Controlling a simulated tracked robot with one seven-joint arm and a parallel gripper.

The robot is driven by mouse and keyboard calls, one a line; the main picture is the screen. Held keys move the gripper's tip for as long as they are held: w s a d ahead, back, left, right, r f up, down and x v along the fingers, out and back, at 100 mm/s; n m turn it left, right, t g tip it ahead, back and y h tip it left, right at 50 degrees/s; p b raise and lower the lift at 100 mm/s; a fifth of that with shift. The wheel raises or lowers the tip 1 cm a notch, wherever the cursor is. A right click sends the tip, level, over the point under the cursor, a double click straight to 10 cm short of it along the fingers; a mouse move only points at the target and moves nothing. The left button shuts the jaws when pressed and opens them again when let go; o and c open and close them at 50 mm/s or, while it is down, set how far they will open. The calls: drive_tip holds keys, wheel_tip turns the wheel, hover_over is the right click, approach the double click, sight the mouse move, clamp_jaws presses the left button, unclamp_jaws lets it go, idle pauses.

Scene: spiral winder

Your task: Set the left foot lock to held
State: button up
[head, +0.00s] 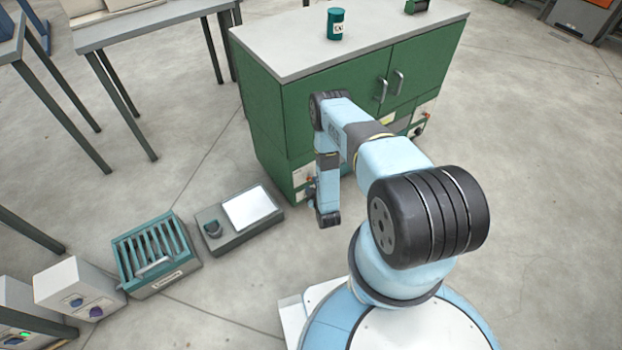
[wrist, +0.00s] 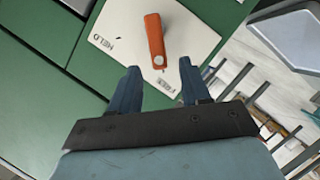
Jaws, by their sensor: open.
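The left foot lock shows in the wrist view as an orange lever (wrist: 154,36) on a white plate (wrist: 200,32) fixed to a green panel. The plate reads HELD at the left and FREE near the bottom. The lever's lower end, with a pale round spot, lies toward the FREE label and away from HELD. My gripper (wrist: 160,66) is open, its two fingers either side of that lower end. I cannot tell how far the fingertips are from the plate.
The green cabinet (head: 268,125) has a grey top carrying a teal can (head: 336,24). Left of my arm, a slotted teal crate (head: 183,240) and a grey tray (head: 212,241) stand on the floor. White boxes (head: 62,282) are farther left. Floor between tray and cabinet is clear.

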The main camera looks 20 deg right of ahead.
sight(310, 180)
drive_tip(key=shift+x, duration=2.85)
drive_tip(key=shift+c, duration=0.5)
